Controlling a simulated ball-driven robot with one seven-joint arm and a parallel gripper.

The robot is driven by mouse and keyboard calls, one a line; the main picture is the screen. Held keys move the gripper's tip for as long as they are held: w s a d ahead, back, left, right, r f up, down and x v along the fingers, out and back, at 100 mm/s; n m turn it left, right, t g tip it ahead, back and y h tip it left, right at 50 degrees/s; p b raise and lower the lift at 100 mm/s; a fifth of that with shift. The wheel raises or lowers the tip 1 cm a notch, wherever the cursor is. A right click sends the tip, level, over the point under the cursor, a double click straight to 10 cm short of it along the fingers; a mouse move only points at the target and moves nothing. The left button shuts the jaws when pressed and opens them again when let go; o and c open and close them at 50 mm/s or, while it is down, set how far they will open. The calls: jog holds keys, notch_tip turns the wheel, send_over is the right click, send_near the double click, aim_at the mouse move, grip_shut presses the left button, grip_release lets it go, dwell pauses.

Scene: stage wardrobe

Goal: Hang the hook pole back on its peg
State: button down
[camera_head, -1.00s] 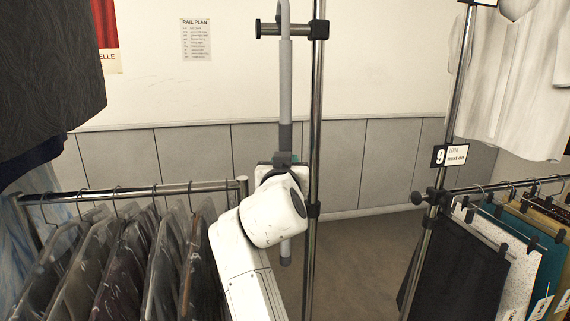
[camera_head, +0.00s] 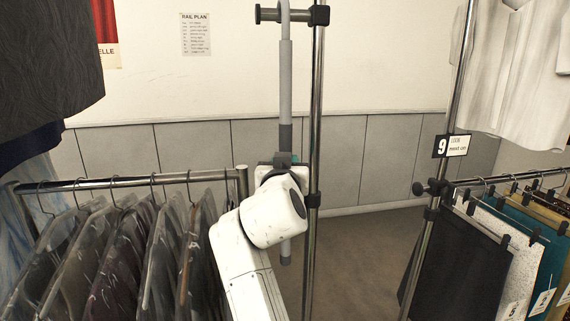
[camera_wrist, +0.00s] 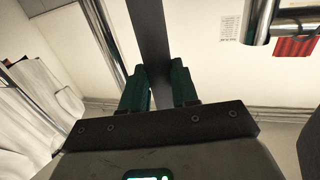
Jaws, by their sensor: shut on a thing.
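The hook pole (camera_head: 285,85) is a long grey rod standing upright, with a thinner metal top that runs out of the head view. My gripper (camera_head: 280,162) is shut around its dark lower part; the shaft also shows between the green fingers (camera_wrist: 160,88) in the wrist view. The peg (camera_head: 266,15) is a short dark horizontal arm on a chrome upright post (camera_head: 316,110). The pole's thin top crosses the peg in the head view. I cannot tell whether they touch, and the hook's tip is out of view.
A rail (camera_head: 130,181) of bagged dark garments stands at the left. Another post at the right carries a number 9 card (camera_head: 450,146) and hung cloths. White garments (camera_head: 510,80) hang at upper right. Bare floor (camera_head: 365,255) shows between the posts.

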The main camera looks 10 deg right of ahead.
jog(key=shift+f, duration=0.25)
jog(key=shift+r, duration=0.1)
jog(key=c, duration=0.8)
grip_release()
jog(key=b+v, duration=0.2)
jog(key=v, duration=0.9)
jog(key=s+d+f+n+g, duration=0.1)
jog(key=s+d+f+g, duration=0.3)
jog(key=f, duration=0.6)
jog(key=s+d+f+g+y+p, duration=0.1)
jog(key=s+d+f, duration=0.35)
jog(key=f, duration=0.45)
jog(key=s+d+f+n+g, duration=0.1)
jog(key=s+d+f+g, duration=0.3)
jog(key=f, duration=0.6)
jog(key=s+d+f+g+y, duration=0.1)
jog(key=s+f+g, duration=0.1)
jog(key=s+f, duration=0.3)
jog(key=s+d+f+g+y, duration=0.1)
jog(key=s+f, duration=0.4)
jog(key=s, duration=0.8)
jog(key=s+d+f+g+y, duration=0.1)
jog(key=s+f+g, duration=0.3)
jog(key=s, duration=0.6)
jog(key=shift+d+f+n+y+p, duration=0.2)
jog(key=shift+d+f, duration=0.1)
jog(key=shift+f, duration=0.25)
jog(key=shift+d+f+n+y+p, duration=0.2)
jog(key=shift+d+f, duration=0.15)
jog(key=shift+f, duration=0.2)
